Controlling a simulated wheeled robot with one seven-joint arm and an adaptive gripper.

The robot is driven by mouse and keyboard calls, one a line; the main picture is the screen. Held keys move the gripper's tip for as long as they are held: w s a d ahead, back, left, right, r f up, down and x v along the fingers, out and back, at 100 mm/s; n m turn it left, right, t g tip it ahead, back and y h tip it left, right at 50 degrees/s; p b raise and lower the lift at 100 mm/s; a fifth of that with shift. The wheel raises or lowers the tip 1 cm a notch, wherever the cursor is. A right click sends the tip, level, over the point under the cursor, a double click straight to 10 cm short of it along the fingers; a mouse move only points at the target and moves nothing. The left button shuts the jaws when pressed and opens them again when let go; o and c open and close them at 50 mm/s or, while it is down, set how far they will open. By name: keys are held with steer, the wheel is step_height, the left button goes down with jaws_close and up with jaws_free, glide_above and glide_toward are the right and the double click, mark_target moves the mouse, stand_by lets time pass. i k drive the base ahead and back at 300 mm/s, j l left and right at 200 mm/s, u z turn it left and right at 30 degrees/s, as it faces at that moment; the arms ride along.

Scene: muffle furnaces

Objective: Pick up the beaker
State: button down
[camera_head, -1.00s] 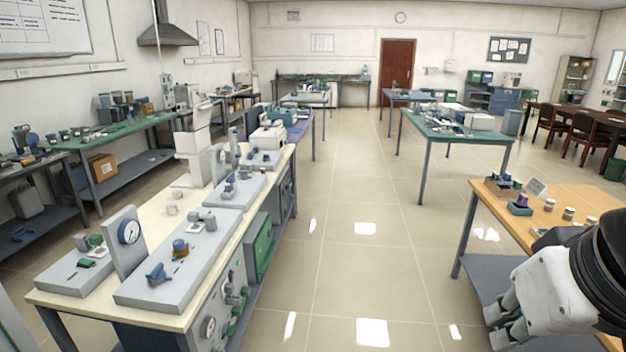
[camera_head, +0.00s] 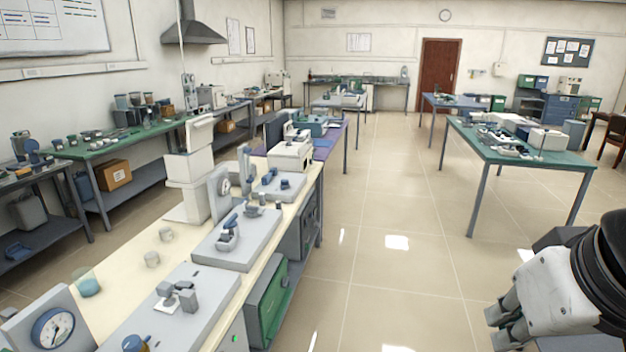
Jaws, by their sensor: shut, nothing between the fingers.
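A clear beaker (camera_head: 88,284) with a teal lower part stands upright on the cream top of the long bench (camera_head: 120,235) at the lower left. It is behind the grey dial gauge (camera_head: 52,328) and left of a grey slab. My gripper (camera_head: 496,328) is at the lower right, over the aisle, far to the right of the beaker and apart from it. Its fingers are shut and empty, and partly dark against the floor.
Grey slabs with small fixtures (camera_head: 190,300) line the bench's aisle side. The tiled aisle (camera_head: 380,270) is clear. A green-topped table (camera_head: 520,150) stands at right.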

mark_target(85, 280)
steer(key=i+u, duration=0.4)
steer(key=i+l+u, duration=0.2)
steer(key=i+u, duration=0.15)
steer(key=i+l+u, duration=0.25)
steer(key=i+u, duration=0.15)
steer(key=i, duration=0.05)
